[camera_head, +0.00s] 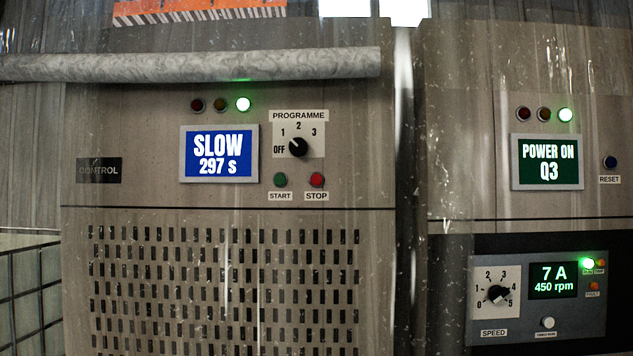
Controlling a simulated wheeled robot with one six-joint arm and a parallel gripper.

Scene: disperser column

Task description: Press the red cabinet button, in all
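The red button (317,179) sits on the left cabinet (350,130), above a label reading STOP. A green button (280,179) labelled START is just to its left. Above both is the PROGRAMME knob (298,147), a black dial with positions OFF, 1, 2 and 3; its pointer is toward the upper left, near 1. The blue display (219,154) left of the knob reads SLOW 297 s. Of the three lamps above it, the green lamp (243,104) is lit and the other two are dark. My gripper is not in view.
A grey pipe (190,65) runs across the upper left cabinet. A narrow gap separates the cabinets.

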